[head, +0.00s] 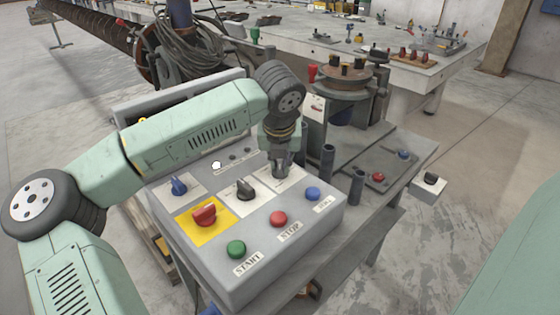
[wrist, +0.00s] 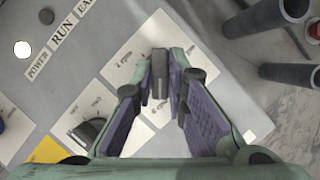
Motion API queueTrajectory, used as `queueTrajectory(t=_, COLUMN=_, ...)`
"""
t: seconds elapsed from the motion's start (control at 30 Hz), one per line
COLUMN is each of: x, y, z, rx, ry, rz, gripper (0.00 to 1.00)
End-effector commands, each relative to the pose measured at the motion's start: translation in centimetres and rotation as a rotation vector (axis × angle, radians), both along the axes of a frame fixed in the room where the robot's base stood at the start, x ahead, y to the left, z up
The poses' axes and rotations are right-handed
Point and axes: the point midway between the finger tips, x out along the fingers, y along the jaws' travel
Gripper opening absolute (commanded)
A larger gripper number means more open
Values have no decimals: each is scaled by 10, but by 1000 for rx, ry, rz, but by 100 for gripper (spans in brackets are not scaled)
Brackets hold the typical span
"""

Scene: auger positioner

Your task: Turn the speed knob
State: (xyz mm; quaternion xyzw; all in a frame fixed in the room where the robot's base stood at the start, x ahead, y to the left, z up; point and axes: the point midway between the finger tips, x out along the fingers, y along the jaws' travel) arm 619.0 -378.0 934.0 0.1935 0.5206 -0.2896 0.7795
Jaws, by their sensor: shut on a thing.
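My gripper (head: 281,170) reaches down onto the white plate at the back right of the grey control panel (head: 262,235). In the wrist view its two purple-padded fingers (wrist: 160,72) close on a dark grey knob (wrist: 159,86), which I take to be the speed knob. The label there is too blurred to read. In the head view the fingers mostly hide this knob. A black knob (head: 246,189) on a white plate is just left of the gripper, and also shows in the wrist view (wrist: 88,131).
A blue knob (head: 180,186) and a red knob (head: 204,215) on yellow sit left. Green START (head: 236,249), red STOP (head: 278,218) and blue (head: 312,193) buttons line the front. Upright dark tubes (head: 328,158) stand close right of the gripper.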

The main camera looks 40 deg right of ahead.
Motion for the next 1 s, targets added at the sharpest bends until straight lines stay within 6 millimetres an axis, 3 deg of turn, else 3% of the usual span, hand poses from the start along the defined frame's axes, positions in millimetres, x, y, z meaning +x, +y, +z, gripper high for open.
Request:
queueTrajectory(t=0.37, x=1, y=1, z=-4, rx=-1, ry=0, rz=-147, gripper=0)
queueTrajectory(t=1.0, x=4, y=2, z=0, rx=-2, ry=2, rz=-739, gripper=0)
